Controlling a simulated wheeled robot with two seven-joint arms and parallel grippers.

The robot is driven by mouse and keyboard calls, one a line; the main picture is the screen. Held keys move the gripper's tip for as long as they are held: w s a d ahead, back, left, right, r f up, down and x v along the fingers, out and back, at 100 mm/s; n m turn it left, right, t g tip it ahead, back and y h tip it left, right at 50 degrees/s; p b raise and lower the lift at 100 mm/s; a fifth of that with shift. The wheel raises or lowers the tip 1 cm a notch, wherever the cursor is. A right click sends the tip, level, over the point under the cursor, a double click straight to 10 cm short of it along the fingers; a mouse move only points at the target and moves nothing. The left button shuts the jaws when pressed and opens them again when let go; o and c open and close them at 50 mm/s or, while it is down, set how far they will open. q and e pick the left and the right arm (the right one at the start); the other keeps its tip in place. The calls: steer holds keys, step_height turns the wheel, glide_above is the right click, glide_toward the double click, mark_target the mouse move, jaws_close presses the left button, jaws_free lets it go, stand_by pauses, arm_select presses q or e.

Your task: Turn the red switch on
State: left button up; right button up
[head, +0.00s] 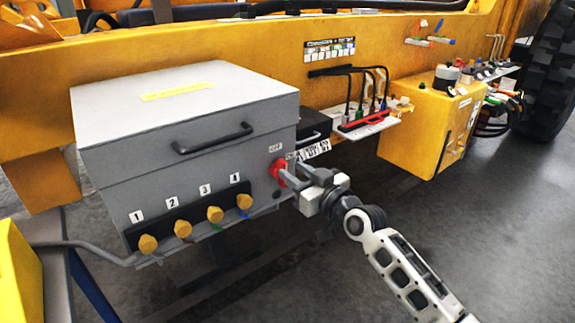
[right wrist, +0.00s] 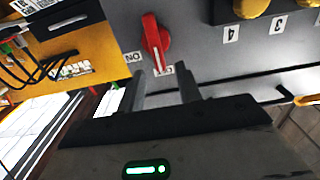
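The red switch (head: 278,171) is a rotary handle on the right end of the grey box's front face. In the right wrist view the red switch (right wrist: 153,40) lies nearly along the picture's vertical, its lower end toward the partly hidden OFF label (right wrist: 164,70). The ON label (right wrist: 132,57) is to its left there. My right gripper (head: 292,172) is close in front of the switch. In the right wrist view its two fingers (right wrist: 161,72) stand apart with nothing between them, just below the handle's end. I cannot tell whether they touch it. My left gripper is not in view.
The grey box (head: 195,155) has a dark lid handle (head: 212,138) and several yellow knobs (head: 214,214) below. To the right are a shelf with cables (head: 362,125) and a yellow box (head: 430,130). The floor at the right front is clear.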

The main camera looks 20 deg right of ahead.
mark_target(286, 166)
steer(key=shift+x, duration=1.75)
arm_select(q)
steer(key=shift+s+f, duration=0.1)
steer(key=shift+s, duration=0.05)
arm_select(e)
jaws_close()
